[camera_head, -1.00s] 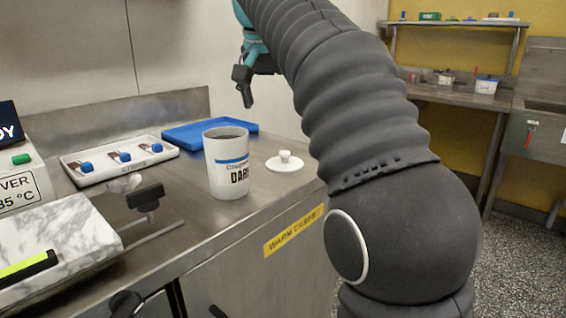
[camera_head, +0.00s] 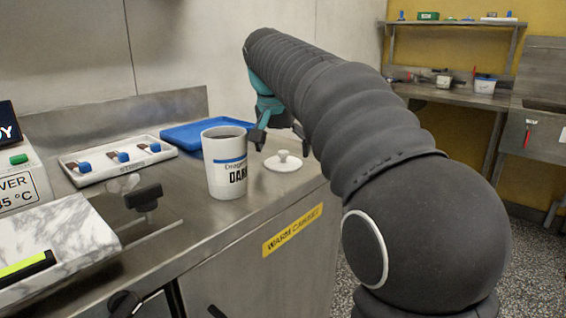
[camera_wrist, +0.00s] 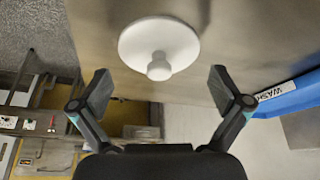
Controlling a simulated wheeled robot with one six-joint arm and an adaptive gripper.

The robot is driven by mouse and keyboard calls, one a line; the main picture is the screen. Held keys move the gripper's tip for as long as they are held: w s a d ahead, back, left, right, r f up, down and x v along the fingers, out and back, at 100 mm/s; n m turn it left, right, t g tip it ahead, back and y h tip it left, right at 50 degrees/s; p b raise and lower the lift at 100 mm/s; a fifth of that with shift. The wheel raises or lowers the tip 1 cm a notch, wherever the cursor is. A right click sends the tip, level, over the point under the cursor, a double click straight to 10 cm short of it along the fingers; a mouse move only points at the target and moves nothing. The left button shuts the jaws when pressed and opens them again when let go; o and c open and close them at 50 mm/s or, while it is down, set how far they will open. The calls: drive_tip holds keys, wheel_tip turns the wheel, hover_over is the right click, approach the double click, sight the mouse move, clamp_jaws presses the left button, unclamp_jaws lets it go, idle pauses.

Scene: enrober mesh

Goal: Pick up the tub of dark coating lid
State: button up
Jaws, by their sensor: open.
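The white round lid (camera_head: 283,162) with a small knob lies flat on the steel counter, right of the tub. In the wrist view the lid (camera_wrist: 158,46) is ahead of my fingertips, its knob roughly centred between them. My gripper (camera_head: 281,146) is open and empty above the lid; its fingers also show spread in the wrist view (camera_wrist: 160,84). The white tub of dark coating (camera_head: 226,172), with a blue band and dark contents, stands upright and uncovered to the left of the lid.
A blue tray (camera_head: 193,133) lies behind the tub. A white tray (camera_head: 75,181) with several blue-handled tools is at the left. A marble slab (camera_head: 60,235) is at the front left. The counter's right edge is close to the lid.

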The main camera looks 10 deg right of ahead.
drive_tip(key=shift+w+d+f, duration=0.1)
drive_tip(key=shift+w+f, duration=0.1)
drive_tip(key=shift+f, duration=0.35)
drive_tip(key=c, duration=1.8)
drive_tip(key=shift+f, duration=0.1)
drive_tip(key=shift+c, duration=0.5)
